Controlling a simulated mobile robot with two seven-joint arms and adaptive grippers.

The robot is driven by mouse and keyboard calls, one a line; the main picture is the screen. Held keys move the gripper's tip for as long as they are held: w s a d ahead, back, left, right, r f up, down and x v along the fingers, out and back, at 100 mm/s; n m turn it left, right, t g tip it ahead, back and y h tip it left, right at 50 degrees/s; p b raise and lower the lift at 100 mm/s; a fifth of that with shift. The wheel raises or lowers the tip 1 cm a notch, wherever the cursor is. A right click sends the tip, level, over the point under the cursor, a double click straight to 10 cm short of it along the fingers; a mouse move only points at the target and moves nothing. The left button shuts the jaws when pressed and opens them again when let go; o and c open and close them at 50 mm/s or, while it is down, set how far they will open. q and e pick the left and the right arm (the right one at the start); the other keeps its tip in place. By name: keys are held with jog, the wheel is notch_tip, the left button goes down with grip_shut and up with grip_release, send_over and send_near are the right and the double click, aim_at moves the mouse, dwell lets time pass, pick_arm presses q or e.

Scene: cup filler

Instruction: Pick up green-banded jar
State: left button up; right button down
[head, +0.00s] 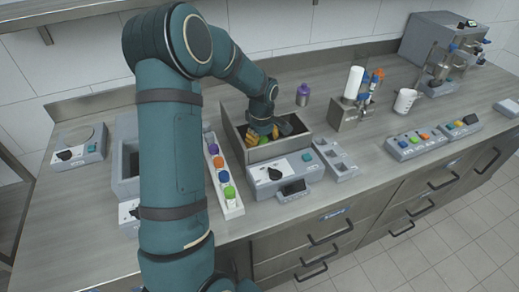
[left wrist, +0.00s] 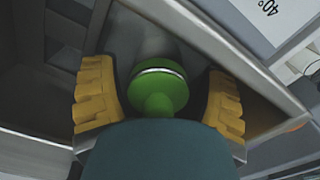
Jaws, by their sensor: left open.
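The green-banded jar (left wrist: 160,92) shows in the left wrist view as a green top with a thin pale ring and a narrower green knob. A grey surface lies behind it. My left gripper (left wrist: 160,100) has its two yellow-padded fingers apart, one on each side of the green part, with a visible gap on both sides. The jar's lower part is hidden. My right gripper is in neither view.
The bin walls stand close around the gripper. A control box with a dial (head: 262,178) is in front. A white rack of coloured caps (head: 229,208) is left of the bin. A purple jar (head: 303,97) stands behind, with a dispenser (head: 345,115) and white jug (head: 404,103) to the right.

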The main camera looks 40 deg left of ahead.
pick_arm(q)
jog(key=shift+c, duration=0.2)
jog(key=c, duration=1)
jog(key=shift+r, duration=0.15)
jog(key=shift+c, duration=0.2)
